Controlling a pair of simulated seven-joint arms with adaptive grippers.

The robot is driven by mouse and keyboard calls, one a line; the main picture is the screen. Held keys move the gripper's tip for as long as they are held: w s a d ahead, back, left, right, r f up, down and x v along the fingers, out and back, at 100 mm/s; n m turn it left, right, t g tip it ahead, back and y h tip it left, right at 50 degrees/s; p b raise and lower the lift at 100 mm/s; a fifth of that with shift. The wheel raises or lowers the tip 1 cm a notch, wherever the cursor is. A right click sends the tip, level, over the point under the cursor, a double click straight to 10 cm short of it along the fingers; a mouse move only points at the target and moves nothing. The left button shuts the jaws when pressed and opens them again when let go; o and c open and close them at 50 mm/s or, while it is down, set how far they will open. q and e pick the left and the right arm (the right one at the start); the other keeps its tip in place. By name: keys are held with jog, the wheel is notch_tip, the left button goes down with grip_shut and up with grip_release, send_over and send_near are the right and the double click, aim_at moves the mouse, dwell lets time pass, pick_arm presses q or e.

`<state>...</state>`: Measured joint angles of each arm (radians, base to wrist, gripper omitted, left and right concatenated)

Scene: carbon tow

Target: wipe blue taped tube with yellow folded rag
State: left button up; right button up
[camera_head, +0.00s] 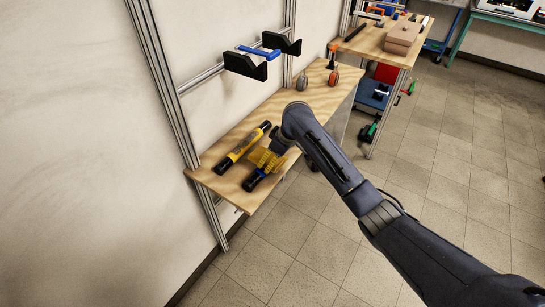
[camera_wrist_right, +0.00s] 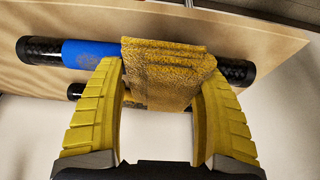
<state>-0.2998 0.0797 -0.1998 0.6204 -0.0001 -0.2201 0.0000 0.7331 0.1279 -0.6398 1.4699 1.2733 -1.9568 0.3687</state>
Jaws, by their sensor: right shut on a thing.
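The blue taped tube (camera_wrist_right: 88,54) lies on the wooden shelf (camera_head: 222,181), with black ends and a blue band. Its black end and a little blue show in the head view (camera_head: 256,179). My right gripper (camera_wrist_right: 162,95) is shut on the yellow folded rag (camera_wrist_right: 168,68), one yellow finger on each side. The rag (camera_head: 266,159) lies across the tube's middle, beside the blue band, and appears to touch it. It hides that part of the tube. My left gripper is not in view.
A yellow tube with black ends (camera_head: 242,147) lies beside it on the shelf. Black holders with a blue piece (camera_head: 260,53) are fixed to the frame above. Grey and orange tools (camera_head: 333,78) stand farther along. A second table (camera_head: 371,42) stands behind.

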jog(key=shift+f, duration=0.15)
jog(key=shift+w+d, duration=0.9)
jog(key=shift+w, duration=0.3)
jog(key=shift+w+d, duration=0.9)
jog(key=shift+w, duration=0.25)
jog(key=shift+s+a, duration=0.6)
jog(key=shift+s, duration=0.2)
jog(key=shift+s+a, duration=0.6)
jog(key=shift+s, duration=0.15)
jog(key=shift+s+a, duration=0.55)
jog(key=shift+s, duration=0.25)
jog(key=shift+w+d+f, duration=0.1)
jog(key=shift+w+d, duration=0.8)
jog(key=shift+w, duration=0.3)
jog(key=shift+w+d+f, duration=0.1)
jog(key=shift+w+d, duration=0.8)
jog(key=shift+w, duration=0.25)
jog(key=shift+s+a+r, duration=0.15)
jog(key=shift+s+a, duration=0.55)
jog(key=shift+s, duration=0.2)
jog(key=shift+s+a+r, duration=0.1)
jog(key=shift+s+a, duration=0.6)
jog(key=shift+s, duration=0.2)
jog(key=shift+s+a, duration=0.1)
